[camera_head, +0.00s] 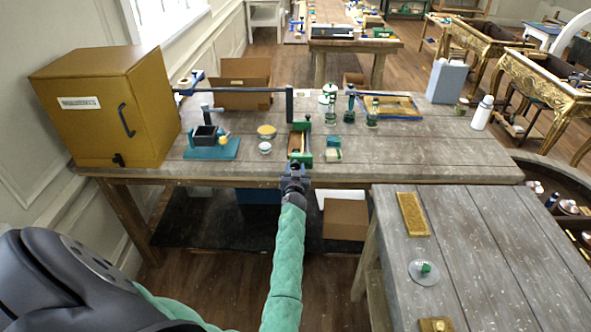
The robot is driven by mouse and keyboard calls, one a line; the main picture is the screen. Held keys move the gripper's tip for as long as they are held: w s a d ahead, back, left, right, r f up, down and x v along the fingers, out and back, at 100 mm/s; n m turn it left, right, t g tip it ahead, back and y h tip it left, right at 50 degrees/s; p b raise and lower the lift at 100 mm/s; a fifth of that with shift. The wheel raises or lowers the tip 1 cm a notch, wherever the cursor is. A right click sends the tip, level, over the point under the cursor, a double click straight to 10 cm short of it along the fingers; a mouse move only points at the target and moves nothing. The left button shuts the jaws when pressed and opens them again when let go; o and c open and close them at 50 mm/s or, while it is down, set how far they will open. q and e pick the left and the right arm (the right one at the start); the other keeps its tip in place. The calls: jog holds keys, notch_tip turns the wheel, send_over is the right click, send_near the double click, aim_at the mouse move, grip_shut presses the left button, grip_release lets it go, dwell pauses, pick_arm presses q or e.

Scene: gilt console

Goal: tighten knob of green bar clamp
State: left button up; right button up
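The green bar clamp (307,142) lies on the wooden workbench (420,150) near the middle of its front edge. Its green jaws sit at the far and near ends of a brown piece (295,142). My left gripper (296,168) is at the near end of the clamp, at the bench's front edge, with its green-sleeved arm reaching up from below. Its fingers are small and dark here, so I cannot tell whether they are closed or touching the knob. The knob itself cannot be made out and seems hidden by the gripper. My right gripper is not in view.
A brown cabinet (105,108) stands at the bench's left. A teal-based vise (212,148), small round tins (266,131) and green-topped items (371,114) surround the clamp. A dark long bar (240,90) crosses behind. A second table (480,250) stands at lower right.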

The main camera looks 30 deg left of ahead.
pick_arm(q)
jog(key=c, duration=0.5)
jog(key=shift+o, duration=0.2)
